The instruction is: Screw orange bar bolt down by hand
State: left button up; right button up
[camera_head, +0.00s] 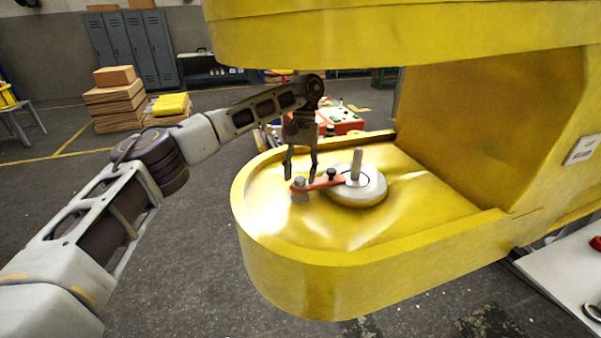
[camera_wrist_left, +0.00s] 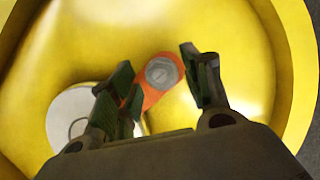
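The orange bar (camera_head: 325,182) lies on the yellow boom part (camera_head: 400,250), running from the pale round disc with an upright pin (camera_head: 357,185) out to the left. A grey bolt (camera_head: 299,184) sits at its left end, and a dark bolt (camera_head: 331,173) stands nearer the disc. My left gripper (camera_head: 301,179) points down over the left end of the bar, fingers apart. In the left wrist view the grey bolt head (camera_wrist_left: 162,72) shows between the open fingertips, apparently untouched. The orange bar (camera_wrist_left: 143,97) is partly hidden by the left finger. My right gripper is not in view.
A yellow upper slab (camera_head: 400,35) overhangs the work spot, and a yellow wall (camera_head: 490,130) closes the right side. A red box (camera_head: 340,122) stands behind. A white table (camera_head: 570,275) is at the lower right. Floor at the left is open.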

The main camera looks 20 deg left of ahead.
pick_arm(q)
jog(key=shift+w+r, duration=0.1)
dwell(0.3)
jog(key=v, duration=0.7)
dwell(0.6)
dwell(0.6)
